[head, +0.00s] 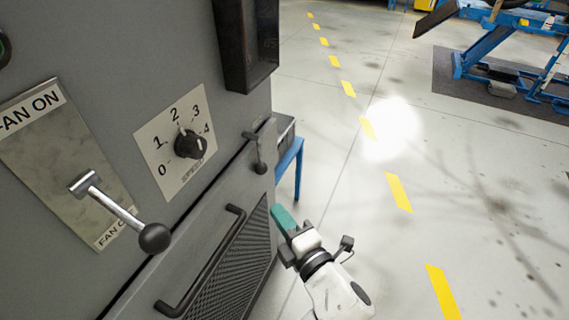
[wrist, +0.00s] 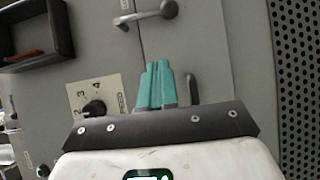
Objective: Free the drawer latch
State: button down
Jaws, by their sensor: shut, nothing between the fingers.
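The drawer latch (head: 259,150) is a small grey lever with a round knob, at the right end of the drawer's top seam. It points down across the seam. In the wrist view the latch (wrist: 148,16) is near the top edge, beyond my fingertips and apart from them. The drawer (head: 190,243) appears closed and has a dark bar handle (head: 210,262), partly hidden behind my gripper in the wrist view (wrist: 191,88). My gripper (head: 281,214) has teal fingers, shut and empty, lower right of the latch; its fingers also show in the wrist view (wrist: 157,83).
A speed dial (head: 188,144) and a fan lever (head: 122,212) with a black ball stick out from the cabinet. A dark open box (head: 247,42) is mounted above the latch. A blue-legged stand (head: 289,165) is behind the cabinet.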

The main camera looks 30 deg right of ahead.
jog(key=shift+w+r, duration=0.1)
dwell(0.3)
jog(key=w, duration=0.4)
jog(key=w+d, duration=0.1)
jog(key=w, duration=0.3)
jog(key=w+p, duration=0.1)
jog(key=w, duration=0.3)
jog(key=shift+d+r, duration=0.15)
jog(key=shift+d, duration=0.15)
jog(key=shift+w+d+f, duration=0.2)
jog(key=shift+w+d, duration=0.2)
jog(key=shift+w, duration=0.05)
jog(key=shift+f+b, duration=0.15)
jog(key=shift+b, duration=0.25)
jog(key=shift+w+d+n+t, duration=0.1)
jog(key=shift+d+n+t, duration=0.05)
jog(key=shift+n+t, duration=0.15)
